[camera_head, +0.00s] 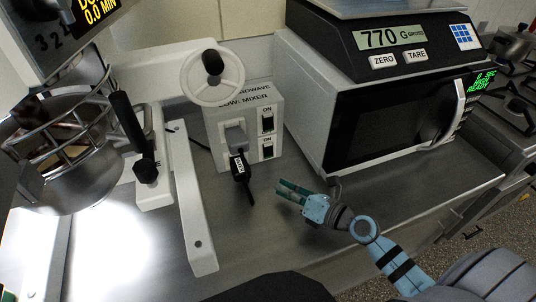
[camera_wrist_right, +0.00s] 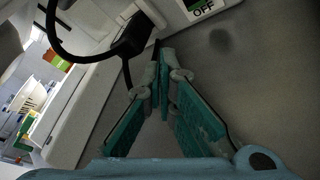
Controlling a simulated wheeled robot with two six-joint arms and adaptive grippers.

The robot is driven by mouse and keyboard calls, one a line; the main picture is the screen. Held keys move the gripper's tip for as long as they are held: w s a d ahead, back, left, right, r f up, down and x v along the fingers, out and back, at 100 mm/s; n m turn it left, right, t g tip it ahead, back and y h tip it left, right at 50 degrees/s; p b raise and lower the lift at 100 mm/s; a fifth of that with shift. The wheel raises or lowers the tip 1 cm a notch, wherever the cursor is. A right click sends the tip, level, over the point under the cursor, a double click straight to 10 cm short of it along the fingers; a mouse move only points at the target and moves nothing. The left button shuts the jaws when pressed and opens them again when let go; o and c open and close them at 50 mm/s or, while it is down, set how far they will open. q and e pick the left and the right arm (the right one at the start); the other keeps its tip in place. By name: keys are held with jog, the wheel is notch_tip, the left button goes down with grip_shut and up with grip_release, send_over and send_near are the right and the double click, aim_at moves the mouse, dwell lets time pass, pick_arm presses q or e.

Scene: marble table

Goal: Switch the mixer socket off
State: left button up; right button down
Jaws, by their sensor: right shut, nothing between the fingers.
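The white socket box (camera_head: 225,115) stands against the back wall, its label partly hidden by a white handwheel. The visible label ends in "OWAVE" and "LOW: MIXER". Two dark switches sit one above the other, each under "ON": the upper switch (camera_head: 267,125) and the lower switch (camera_head: 267,151). I cannot tell their positions surely. A black plug (camera_head: 239,166) is at the box's left side. My right gripper (camera_head: 283,189) is shut and empty, below and right of the box, apart from it. My left gripper is out of view.
The white mixer (camera_head: 185,190) with a caged bowl stands at left. A microwave (camera_head: 390,110) with a scale (camera_head: 400,40) on top stands at right. The grey counter (camera_head: 235,235) is clear in front of the socket box. A cable hangs by the plug.

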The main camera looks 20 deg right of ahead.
aim_at(273, 176)
jog(key=shift+w+f, duration=0.15)
jog(key=shift+w, duration=0.15)
jog(key=w+b, duration=0.1)
jog(key=w, duration=0.1)
jog(key=w+b, duration=0.1)
jog(key=w, duration=0.2)
jog(key=w+f, duration=0.1)
jog(key=w, duration=0.1)
jog(key=shift+w+d+f+b, duration=0.1)
jog(key=shift+w+d+b, duration=0.1)
jog(key=shift+b, duration=0.2)
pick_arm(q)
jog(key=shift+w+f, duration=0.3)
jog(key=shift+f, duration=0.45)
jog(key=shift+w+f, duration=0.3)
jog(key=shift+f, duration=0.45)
pick_arm(e)
jog(key=shift+w, duration=0.5)
jog(key=shift+w, duration=0.4)
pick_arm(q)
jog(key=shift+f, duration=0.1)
pick_arm(e)
jog(key=shift+w+d, duration=0.1)
jog(key=shift+w, duration=0.25)
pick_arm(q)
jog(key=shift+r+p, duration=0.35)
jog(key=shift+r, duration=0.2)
pick_arm(e)
jog(key=shift+s, duration=0.8)
